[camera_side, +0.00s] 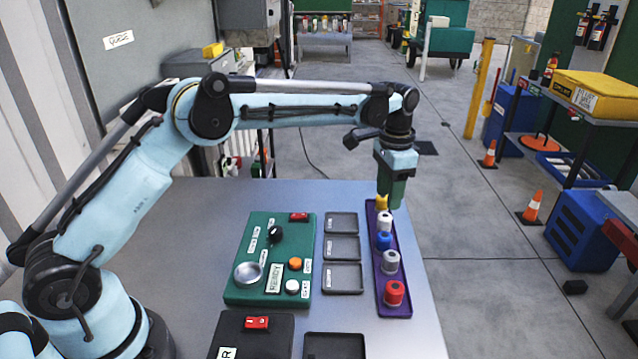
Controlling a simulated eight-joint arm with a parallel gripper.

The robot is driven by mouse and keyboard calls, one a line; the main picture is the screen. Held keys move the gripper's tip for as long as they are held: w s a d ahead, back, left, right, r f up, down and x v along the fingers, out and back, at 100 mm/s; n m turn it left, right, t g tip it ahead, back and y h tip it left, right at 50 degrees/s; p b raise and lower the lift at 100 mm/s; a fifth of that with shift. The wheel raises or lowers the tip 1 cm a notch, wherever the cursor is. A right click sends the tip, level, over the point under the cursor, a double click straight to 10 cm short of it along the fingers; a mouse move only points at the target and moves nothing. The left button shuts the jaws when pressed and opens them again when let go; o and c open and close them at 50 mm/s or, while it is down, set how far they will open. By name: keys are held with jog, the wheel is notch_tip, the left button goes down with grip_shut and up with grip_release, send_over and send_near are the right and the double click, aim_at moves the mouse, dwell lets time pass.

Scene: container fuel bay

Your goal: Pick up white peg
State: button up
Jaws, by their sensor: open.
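The white peg (385,221) stands upright in a purple tray (397,308) along the right side of the table. It is second from the far end, between a yellow peg (381,202) behind it and a blue peg (383,240) in front. My gripper (391,204) points down over the far end of the tray, by the yellow peg and a little up and right of the white peg in the picture. Its jaws are open. Whether the jaws surround any peg cannot be told from this view.
A grey peg (391,262) and a red peg (394,293) stand nearer in the same tray. Left of it are dark shallow trays (342,278) and a green control panel (240,290) with knob and buttons. The table's right edge runs just beyond the purple tray.

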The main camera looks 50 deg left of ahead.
aim_at(385, 215)
jog(key=shift+s+f, duration=0.2)
jog(key=shift+f, duration=3.5)
jog(key=c, duration=0.8)
jog(key=shift+r, duration=0.1)
